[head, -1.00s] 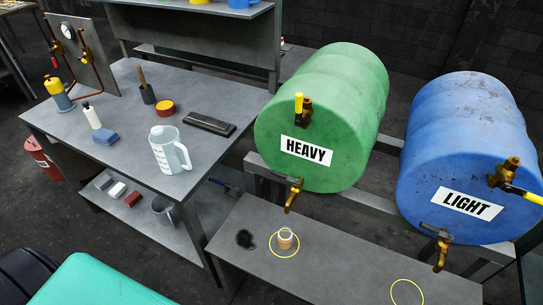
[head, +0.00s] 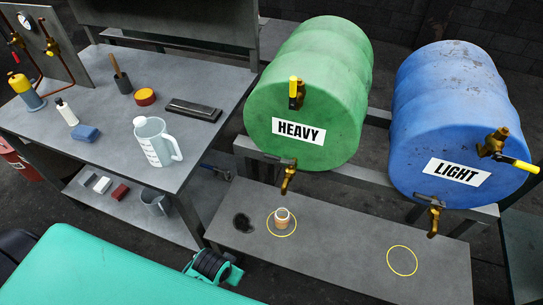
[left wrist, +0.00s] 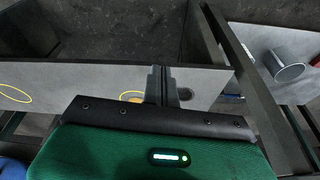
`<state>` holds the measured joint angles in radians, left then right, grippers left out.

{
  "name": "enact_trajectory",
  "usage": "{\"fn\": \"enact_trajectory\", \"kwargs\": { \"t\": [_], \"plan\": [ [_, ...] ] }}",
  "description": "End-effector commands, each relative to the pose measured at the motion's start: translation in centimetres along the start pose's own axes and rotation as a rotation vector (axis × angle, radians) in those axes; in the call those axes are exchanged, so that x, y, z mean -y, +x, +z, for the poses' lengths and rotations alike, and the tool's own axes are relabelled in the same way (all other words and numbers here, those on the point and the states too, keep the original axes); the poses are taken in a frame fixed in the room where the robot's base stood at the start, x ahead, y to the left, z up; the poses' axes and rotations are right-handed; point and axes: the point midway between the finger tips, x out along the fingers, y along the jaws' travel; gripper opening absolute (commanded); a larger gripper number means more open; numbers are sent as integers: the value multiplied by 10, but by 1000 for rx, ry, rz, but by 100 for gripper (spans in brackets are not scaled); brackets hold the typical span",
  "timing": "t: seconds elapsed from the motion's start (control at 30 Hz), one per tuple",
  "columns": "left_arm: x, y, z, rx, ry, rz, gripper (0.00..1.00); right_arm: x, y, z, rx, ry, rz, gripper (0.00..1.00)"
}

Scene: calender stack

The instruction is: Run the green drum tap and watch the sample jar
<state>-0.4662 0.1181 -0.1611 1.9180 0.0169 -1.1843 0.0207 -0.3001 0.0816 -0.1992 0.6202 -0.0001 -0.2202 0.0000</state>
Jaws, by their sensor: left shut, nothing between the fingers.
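The green drum (head: 318,85), labelled HEAVY, lies on its side on a rack. A brass valve with a yellow handle (head: 293,88) standing upright is on its face, and a brass spout (head: 288,180) hangs below. No stream shows under the spout. The small sample jar (head: 282,219), with an orange-brown lower part, stands inside a yellow ring (head: 271,232) below and near the spout. In the left wrist view my left gripper (left wrist: 163,75) is shut and empty, its fingers partly covering the jar (left wrist: 134,97). My right gripper is not in view.
A blue drum (head: 450,120), labelled LIGHT, lies to the right, above an empty yellow ring (head: 402,273). The workbench (head: 215,85) at left holds a measuring jug (head: 155,142), tray and bottles. The low bench's right part is clear.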

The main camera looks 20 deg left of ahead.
Motion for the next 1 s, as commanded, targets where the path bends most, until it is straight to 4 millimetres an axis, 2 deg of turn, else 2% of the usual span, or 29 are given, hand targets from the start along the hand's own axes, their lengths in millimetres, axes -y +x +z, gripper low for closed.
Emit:
{"fn": "enact_trajectory", "kwargs": {
  "t": [0.03,0.17,0.2,0.3,0.5,0.7,0.87,1.0],
  "plan": [
    [-1,-23,-14,-20,0,4,0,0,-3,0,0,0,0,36],
    [-8,-78,-49,-57,-3,28,0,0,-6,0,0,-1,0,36],
    [-12,-97,-64,-74,-3,41,0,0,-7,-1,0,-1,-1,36],
    [-25,-126,-94,-100,0,78,0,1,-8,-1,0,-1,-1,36],
    [-44,-149,-143,-122,12,129,0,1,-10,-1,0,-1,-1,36],
    [-56,-156,-196,-122,18,150,0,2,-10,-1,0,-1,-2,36],
    [-54,-157,-238,-106,4,137,0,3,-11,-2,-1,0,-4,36],
    [-44,-158,-274,-88,-25,105,0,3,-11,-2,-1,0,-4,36]
  ]
}}
